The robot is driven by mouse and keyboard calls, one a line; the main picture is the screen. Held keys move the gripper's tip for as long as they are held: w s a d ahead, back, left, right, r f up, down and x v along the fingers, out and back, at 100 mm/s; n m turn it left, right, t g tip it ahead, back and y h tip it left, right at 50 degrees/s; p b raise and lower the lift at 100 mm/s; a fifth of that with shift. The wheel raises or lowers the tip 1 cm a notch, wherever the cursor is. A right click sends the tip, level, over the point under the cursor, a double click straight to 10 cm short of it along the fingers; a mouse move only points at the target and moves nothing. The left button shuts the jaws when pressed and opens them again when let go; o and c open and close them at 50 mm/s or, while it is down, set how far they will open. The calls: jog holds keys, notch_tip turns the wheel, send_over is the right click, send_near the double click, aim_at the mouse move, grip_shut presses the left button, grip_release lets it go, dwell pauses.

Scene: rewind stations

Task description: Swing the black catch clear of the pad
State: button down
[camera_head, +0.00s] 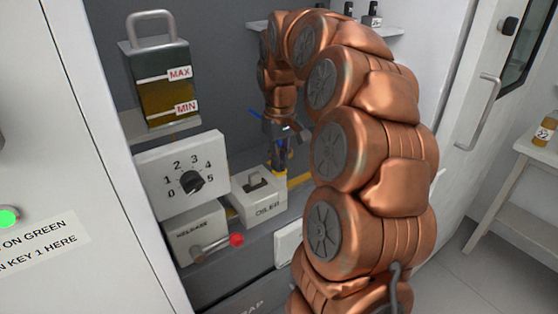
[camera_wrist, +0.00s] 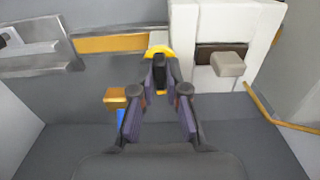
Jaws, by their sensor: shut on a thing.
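The black catch (camera_wrist: 159,73) stands between my fingertips in the wrist view, in front of a yellow piece (camera_wrist: 157,51) that may be the pad or its surround. My gripper (camera_wrist: 158,92) is closed on the catch, one finger on each side. In the head view my gripper (camera_head: 281,150) points down behind the box marked OILER, near a small yellow part (camera_head: 280,174). The catch is hidden or too small to tell there.
The white OILER box (camera_head: 262,207) with its lever is close by my gripper. A dial panel (camera_head: 181,172), a red-tipped release lever (camera_head: 236,240) and an oil tank (camera_head: 163,90) are to the left. An orange block (camera_wrist: 116,97) sits left of my fingers.

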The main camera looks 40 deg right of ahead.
jog(key=c, duration=1.2)
grip_release()
jog(key=shift+r, duration=0.1)
jog(key=shift+r, duration=5.9)
